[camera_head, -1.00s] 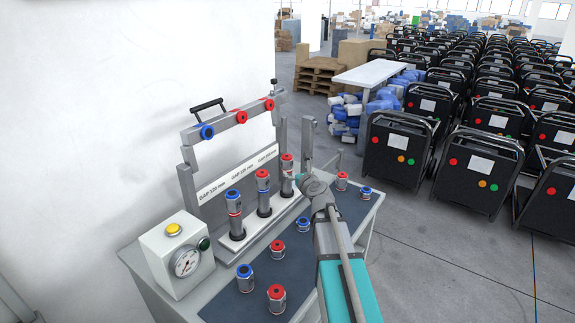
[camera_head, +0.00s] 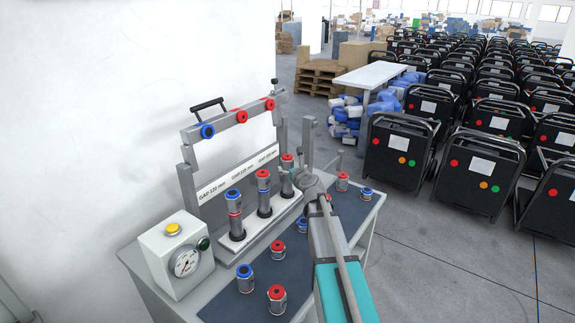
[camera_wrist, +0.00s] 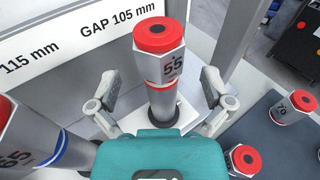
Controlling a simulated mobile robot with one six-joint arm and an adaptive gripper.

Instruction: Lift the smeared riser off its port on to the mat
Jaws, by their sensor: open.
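Three risers stand on the rig's ports: a blue-capped left riser (camera_head: 234,212), a red-capped middle riser (camera_head: 263,195) and a red-capped right riser (camera_head: 287,162). My gripper (camera_head: 300,180) is at the right riser and partly covers it. In the wrist view this riser (camera_wrist: 160,68) is marked 55, has a red band and stands upright under the GAP 105 mm label. My open gripper (camera_wrist: 160,102) has one finger on each side of it, with visible gaps. I cannot make out which riser is smeared. The dark blue mat (camera_head: 262,270) lies in front of the rig.
Several short red- and blue-capped pieces stand on the mat, including a red one (camera_head: 277,298) and a blue one (camera_head: 245,278). A gauge box (camera_head: 180,255) stands at the left. The rig's upper bar (camera_head: 225,122) is raised behind the risers.

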